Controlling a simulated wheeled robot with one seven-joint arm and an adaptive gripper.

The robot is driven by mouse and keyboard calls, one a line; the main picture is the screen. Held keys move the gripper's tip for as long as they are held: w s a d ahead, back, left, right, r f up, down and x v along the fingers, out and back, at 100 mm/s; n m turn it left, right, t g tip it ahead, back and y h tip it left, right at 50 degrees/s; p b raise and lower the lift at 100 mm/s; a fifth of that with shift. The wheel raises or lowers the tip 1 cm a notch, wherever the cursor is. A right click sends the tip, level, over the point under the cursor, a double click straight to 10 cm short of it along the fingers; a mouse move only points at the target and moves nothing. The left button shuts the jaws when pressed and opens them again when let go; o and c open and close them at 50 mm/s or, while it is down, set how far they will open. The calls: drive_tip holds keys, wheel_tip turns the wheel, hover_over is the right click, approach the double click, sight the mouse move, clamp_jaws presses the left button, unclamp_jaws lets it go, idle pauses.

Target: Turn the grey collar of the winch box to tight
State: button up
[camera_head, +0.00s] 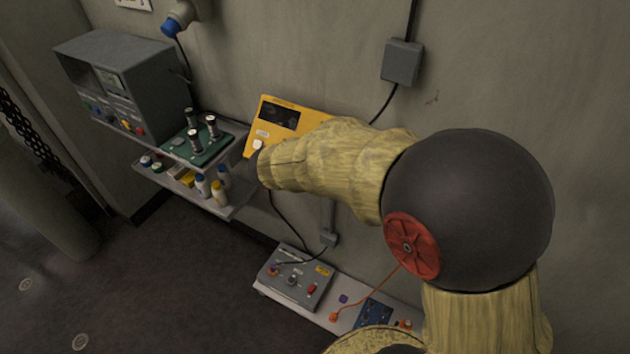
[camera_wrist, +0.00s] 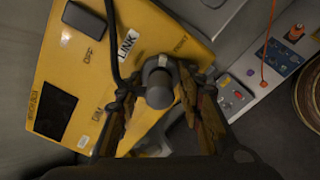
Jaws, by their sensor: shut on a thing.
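The yellow winch box (camera_head: 268,127) is on the wall in the head view, partly hidden behind my arm. It fills much of the wrist view (camera_wrist: 85,75), tilted, with a dark display and several small labels, one reading LINK. The grey collar (camera_wrist: 159,92) stands out from its face as a round knob in the middle of the wrist view. My gripper (camera_wrist: 157,82) is shut on the collar, one finger on each side. I cannot read which setting the collar stands at. In the head view the collar is hidden.
A black cable (camera_wrist: 111,35) runs over the box close to my left finger. A shelf (camera_head: 237,150) with a grey instrument cabinet (camera_head: 150,82) and a green board (camera_head: 205,152) is to the left. A low bench (camera_head: 345,307) with a grey control box (camera_head: 297,278) is below.

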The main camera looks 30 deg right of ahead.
drive_tip(key=m+b, duration=0.2)
drive_tip(key=b, duration=0.1)
drive_tip(key=shift+f+m, duration=0.2)
drive_tip(key=shift+m, duration=0.1)
drive_tip(key=m+b, duration=0.2)
drive_tip(key=b, duration=0.1)
drive_tip(key=shift+r, duration=0.15)
drive_tip(key=shift+r+m+b, duration=0.1)
drive_tip(key=shift+m+b, duration=0.3)
drive_tip(key=shift+b, duration=0.05)
drive_tip(key=o, duration=1.2)
drive_tip(key=shift+c, duration=0.2)
drive_tip(key=v, duration=1.2)
